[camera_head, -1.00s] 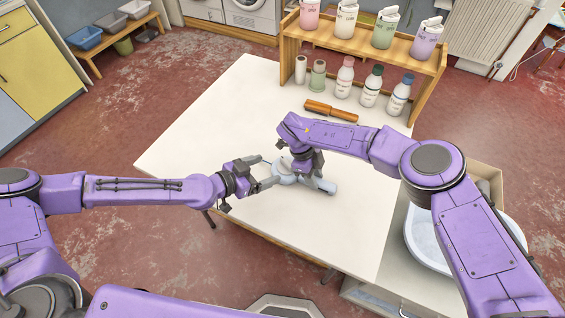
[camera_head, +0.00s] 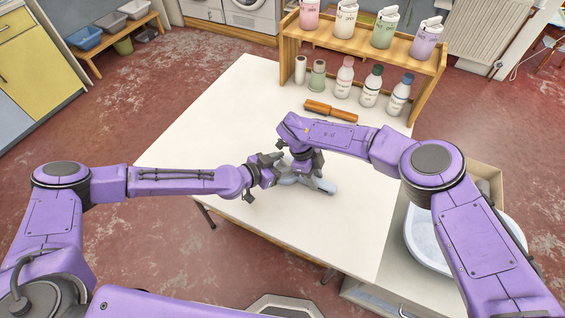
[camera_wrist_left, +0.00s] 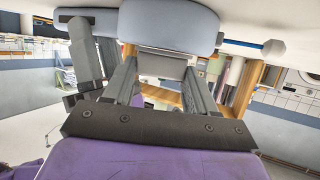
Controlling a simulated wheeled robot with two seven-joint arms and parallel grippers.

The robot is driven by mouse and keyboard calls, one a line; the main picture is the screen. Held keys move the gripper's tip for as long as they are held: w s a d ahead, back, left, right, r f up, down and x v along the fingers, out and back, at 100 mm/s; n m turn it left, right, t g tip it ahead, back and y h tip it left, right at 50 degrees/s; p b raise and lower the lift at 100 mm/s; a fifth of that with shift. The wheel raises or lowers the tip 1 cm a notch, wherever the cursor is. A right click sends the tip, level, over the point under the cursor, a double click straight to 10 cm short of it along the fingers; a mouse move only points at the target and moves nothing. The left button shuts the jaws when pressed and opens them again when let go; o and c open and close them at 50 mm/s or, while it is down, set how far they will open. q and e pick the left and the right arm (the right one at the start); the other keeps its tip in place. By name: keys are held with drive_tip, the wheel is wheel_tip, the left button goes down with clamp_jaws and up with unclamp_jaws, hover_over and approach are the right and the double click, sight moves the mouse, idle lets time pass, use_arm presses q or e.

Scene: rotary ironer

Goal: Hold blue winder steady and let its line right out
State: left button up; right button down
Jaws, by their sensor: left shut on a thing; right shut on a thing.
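The blue winder (camera_head: 320,185) lies low over the white table, a grey-blue body with a rounded bar sticking out to the right. My left gripper (camera_head: 280,169) reaches it from the left and is shut on it. In the left wrist view the winder's rounded grey-blue part (camera_wrist_left: 168,22) sits between the left fingertips. My right gripper (camera_head: 302,170) comes down from above, close beside the left one, and is shut on the winder. Its grey fingers (camera_wrist_left: 86,50) show at the winder's bar in the left wrist view. The grippers hide much of the winder. I cannot make out the line.
An orange-brown roller-shaped tool (camera_head: 331,111) lies behind the grippers. Several bottles (camera_head: 371,86) stand at the table's back under a wooden shelf (camera_head: 362,48). A white basin (camera_head: 425,240) is at the right. The table's left part (camera_head: 205,135) is clear.

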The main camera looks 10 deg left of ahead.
use_arm(q)
drive_tip(key=shift+s+d+r+n+t+y, duration=0.1)
drive_tip(key=shift+s+d+n+t+y, duration=0.1)
drive_tip(key=shift+d+n+t+y, duration=0.5)
drive_tip(key=shift+s+d+n+y, duration=0.3)
drive_tip(key=shift+n+y, duration=0.1)
drive_tip(key=shift+n, duration=0.1)
drive_tip(key=shift+w+a+n+t+y, duration=0.15)
drive_tip(key=shift+a+n+t+y, duration=0.25)
drive_tip(key=shift+n+y, duration=0.25)
drive_tip(key=shift+w+a+n+t+y, duration=0.15)
drive_tip(key=shift+a+n+t+y, duration=0.2)
drive_tip(key=shift+n+y, duration=0.25)
drive_tip(key=o, duration=1.1)
drive_tip(key=shift+a, duration=0.1)
drive_tip(key=shift+s+d, duration=0.1)
drive_tip(key=shift+d, duration=0.1)
